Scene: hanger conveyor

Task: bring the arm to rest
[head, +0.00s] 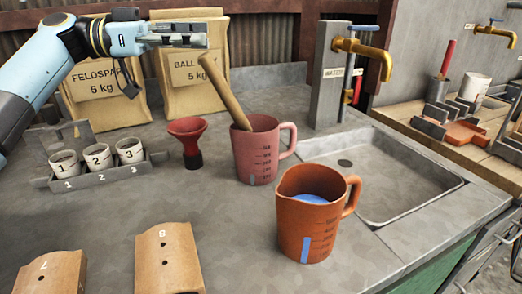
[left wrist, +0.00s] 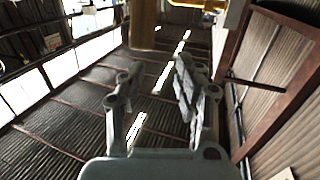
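My left gripper (head: 204,35) is raised at the upper left of the head view, in front of the paper sacks and above the counter. In the left wrist view its two fingers (left wrist: 157,85) stand apart with nothing between them, so it is open and empty. That wrist view looks up at the roof and wall. My right gripper is not in either view.
On the counter (head: 235,215) stand a pink jug (head: 257,165) with a wooden-handled tool, an orange jug (head: 305,235) holding blue liquid, a red funnel (head: 187,135) and a rack (head: 105,176) with numbered cups. A sink (head: 385,180) is at right.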

